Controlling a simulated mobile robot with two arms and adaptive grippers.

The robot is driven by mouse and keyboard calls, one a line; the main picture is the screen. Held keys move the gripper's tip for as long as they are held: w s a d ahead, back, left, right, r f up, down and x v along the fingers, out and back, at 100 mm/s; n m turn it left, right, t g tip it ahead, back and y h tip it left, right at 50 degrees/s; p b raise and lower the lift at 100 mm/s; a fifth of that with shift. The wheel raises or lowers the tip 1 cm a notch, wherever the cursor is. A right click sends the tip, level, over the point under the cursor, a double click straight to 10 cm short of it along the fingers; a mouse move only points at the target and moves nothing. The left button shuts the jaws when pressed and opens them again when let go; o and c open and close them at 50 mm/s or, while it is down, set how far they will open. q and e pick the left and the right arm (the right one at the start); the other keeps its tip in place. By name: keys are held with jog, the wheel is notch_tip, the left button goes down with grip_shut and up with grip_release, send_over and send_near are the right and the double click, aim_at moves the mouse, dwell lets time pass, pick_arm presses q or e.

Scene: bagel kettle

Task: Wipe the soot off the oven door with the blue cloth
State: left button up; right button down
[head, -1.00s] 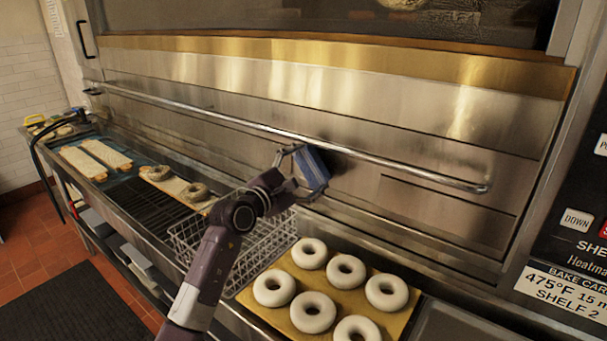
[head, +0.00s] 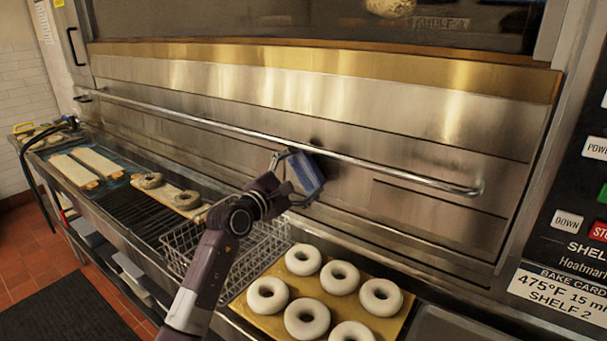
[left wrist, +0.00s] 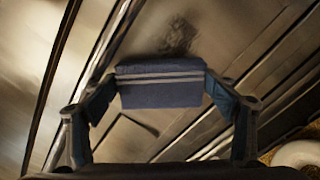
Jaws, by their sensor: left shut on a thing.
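The oven door (head: 420,160) is a wide steel panel with a long handle bar across it. My left gripper (head: 297,177) is shut on the folded blue cloth (head: 308,172) at the door, just below the bar. In the left wrist view the cloth (left wrist: 160,92), blue with pale stripes, sits between the two fingers (left wrist: 160,100). A dark soot smudge (left wrist: 178,36) shows on the steel just beyond the cloth's upper edge. I cannot tell whether the cloth touches the door, and it hides the steel behind it. My right gripper is not in view.
Boards with bagels (head: 184,199) lie farther left. A control panel (head: 590,190) is at the right.

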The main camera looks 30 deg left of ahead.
aim_at(340, 173)
pick_arm(q)
jog(key=shift+w+d, duration=0.1)
jog(key=shift+w, duration=0.6)
jog(key=shift+s+d+r+p, duration=0.15)
jog(key=shift+d+p, duration=0.4)
jog(key=shift+d, duration=0.15)
jog(key=shift+s+d+p, duration=0.25)
jog(key=shift+d+p, duration=0.45)
jog(key=shift+d, duration=0.4)
jog(key=shift+d+p, duration=0.55)
jog(key=shift+d, duration=0.15)
jog(key=shift+s+d+p, duration=0.15)
jog(key=shift+d+p, duration=0.45)
jog(key=shift+d, duration=0.6)
jog(key=shift+d, duration=0.1)
